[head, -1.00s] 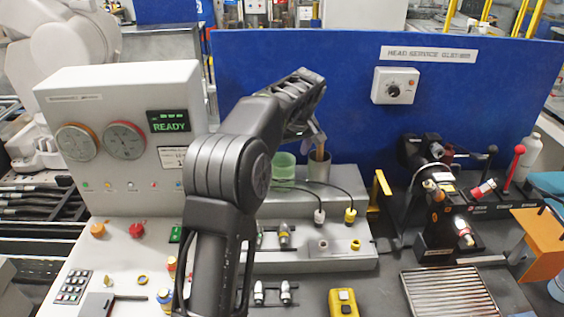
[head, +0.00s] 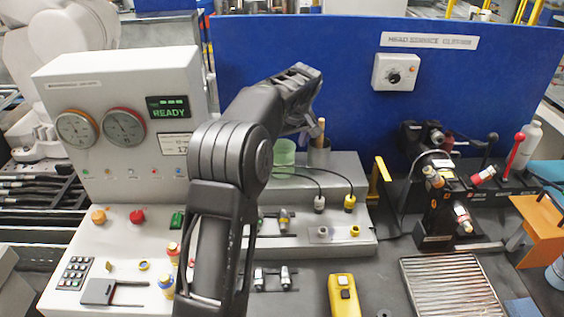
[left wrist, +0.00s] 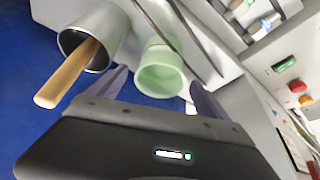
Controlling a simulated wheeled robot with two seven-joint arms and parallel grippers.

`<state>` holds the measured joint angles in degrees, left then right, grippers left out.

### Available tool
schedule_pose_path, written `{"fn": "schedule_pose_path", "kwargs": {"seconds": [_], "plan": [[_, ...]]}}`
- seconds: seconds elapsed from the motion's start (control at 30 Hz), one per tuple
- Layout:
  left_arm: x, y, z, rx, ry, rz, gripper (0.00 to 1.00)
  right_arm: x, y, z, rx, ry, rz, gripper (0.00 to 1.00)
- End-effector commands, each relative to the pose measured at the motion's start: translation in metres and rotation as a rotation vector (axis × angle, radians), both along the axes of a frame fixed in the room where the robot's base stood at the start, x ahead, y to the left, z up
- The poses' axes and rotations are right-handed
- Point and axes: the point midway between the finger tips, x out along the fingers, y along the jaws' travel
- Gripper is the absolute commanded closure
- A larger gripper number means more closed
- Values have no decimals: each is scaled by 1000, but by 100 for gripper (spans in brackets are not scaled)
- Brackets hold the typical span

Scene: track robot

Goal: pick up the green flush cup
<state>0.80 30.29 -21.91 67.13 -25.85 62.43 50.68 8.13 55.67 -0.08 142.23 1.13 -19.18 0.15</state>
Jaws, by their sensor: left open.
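The green flush cup (head: 284,153) is a pale green, open-topped cup standing at the back of the bench, left of a grey metal cup (head: 319,157). In the left wrist view the green cup (left wrist: 161,76) appears between the two finger tips of my left gripper (left wrist: 160,86). The fingers are apart and nothing is clamped; whether they touch the cup I cannot tell. In the head view my left gripper (head: 309,126) is above and beside the cups, with the forearm partly covering the green cup's left side. My right gripper is not in view.
The grey metal cup (left wrist: 106,42) holds a wooden stick (left wrist: 68,72) that leans out close to my left gripper. A blue panel (head: 345,80) rises behind. Black cables (head: 312,174) run in front of the cups. A control box with gauges (head: 120,150) stands at left.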

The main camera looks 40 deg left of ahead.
Motion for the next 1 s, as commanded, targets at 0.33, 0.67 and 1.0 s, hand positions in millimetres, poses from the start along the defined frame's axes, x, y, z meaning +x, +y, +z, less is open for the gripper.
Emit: {"fn": "schedule_pose_path", "kwargs": {"seconds": [0.33, 0.67, 1.0], "plan": [[7, 17, -44, 1, 1, 2, 11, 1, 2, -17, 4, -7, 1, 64], [8, 18, -45, 0, 0, 0, 11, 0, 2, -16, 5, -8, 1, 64], [8, 18, -45, 0, 0, 0, 12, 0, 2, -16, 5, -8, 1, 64]]}}
